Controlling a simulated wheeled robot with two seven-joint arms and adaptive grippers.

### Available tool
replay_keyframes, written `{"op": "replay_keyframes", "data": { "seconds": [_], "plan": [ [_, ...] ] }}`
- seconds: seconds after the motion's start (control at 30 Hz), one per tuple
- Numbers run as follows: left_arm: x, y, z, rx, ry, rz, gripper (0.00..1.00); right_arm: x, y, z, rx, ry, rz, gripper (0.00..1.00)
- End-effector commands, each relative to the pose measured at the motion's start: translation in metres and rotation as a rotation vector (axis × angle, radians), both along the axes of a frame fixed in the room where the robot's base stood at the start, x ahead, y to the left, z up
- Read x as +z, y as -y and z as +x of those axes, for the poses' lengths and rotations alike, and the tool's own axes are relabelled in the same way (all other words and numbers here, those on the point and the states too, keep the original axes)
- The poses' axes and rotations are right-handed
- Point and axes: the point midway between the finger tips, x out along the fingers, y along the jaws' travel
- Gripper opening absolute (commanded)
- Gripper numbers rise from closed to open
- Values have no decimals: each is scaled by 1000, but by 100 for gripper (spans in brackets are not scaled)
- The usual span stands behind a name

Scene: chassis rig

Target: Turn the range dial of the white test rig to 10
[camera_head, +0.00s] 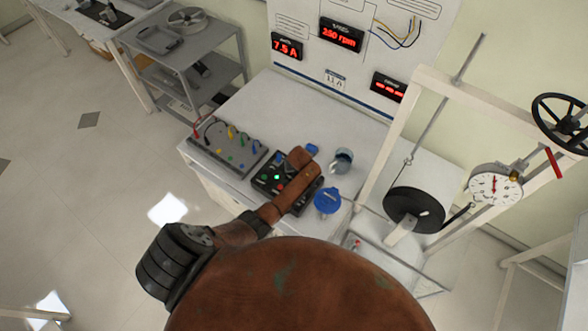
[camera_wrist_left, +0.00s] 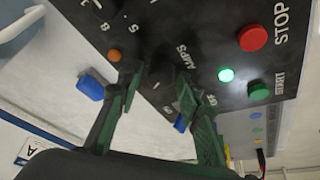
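The test rig's black control box (camera_head: 268,187) lies on the white bench under my left arm. In the left wrist view its face (camera_wrist_left: 205,45) carries a red STOP button (camera_wrist_left: 253,38), a green START button (camera_wrist_left: 258,91) and a lit green lamp (camera_wrist_left: 226,75). A dark knob (camera_wrist_left: 158,76) by the AMPS label sits between the fingertips of my left gripper (camera_wrist_left: 158,82). The fingers are apart, one on each side; I cannot tell whether they touch it. The knob's pointer is unclear and some scale marks are hidden. My right gripper is out of view.
A blue cup-like part (camera_head: 327,201) and a metal cup (camera_head: 342,161) stand right of the box. A grey terminal board (camera_head: 228,147) lies left of it. The back panel shows a red 7.5 A readout (camera_head: 287,46). A frame with a black wheel (camera_head: 413,209) stands right.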

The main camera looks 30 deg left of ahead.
Motion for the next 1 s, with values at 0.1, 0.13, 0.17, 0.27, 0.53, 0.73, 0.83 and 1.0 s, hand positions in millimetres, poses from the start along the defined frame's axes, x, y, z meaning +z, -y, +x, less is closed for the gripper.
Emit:
{"op": "replay_keyframes", "data": {
  "seconds": [0.1,0.13,0.17,0.27,0.53,0.73,0.83,1.0],
  "plan": [
    [0,0,0,0,0,0,41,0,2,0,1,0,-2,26],
    [0,0,0,-1,0,0,41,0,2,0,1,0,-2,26],
    [0,0,0,-1,0,0,41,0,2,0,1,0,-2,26],
    [0,0,0,-1,0,0,41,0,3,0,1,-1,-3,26],
    [11,4,-3,-1,2,-2,41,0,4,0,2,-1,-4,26],
    [42,13,-12,-2,4,-1,41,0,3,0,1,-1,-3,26],
    [60,17,-18,-1,3,-2,41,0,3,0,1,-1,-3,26],
    [89,25,-27,-1,2,-1,41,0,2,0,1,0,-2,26]
  ]
}}
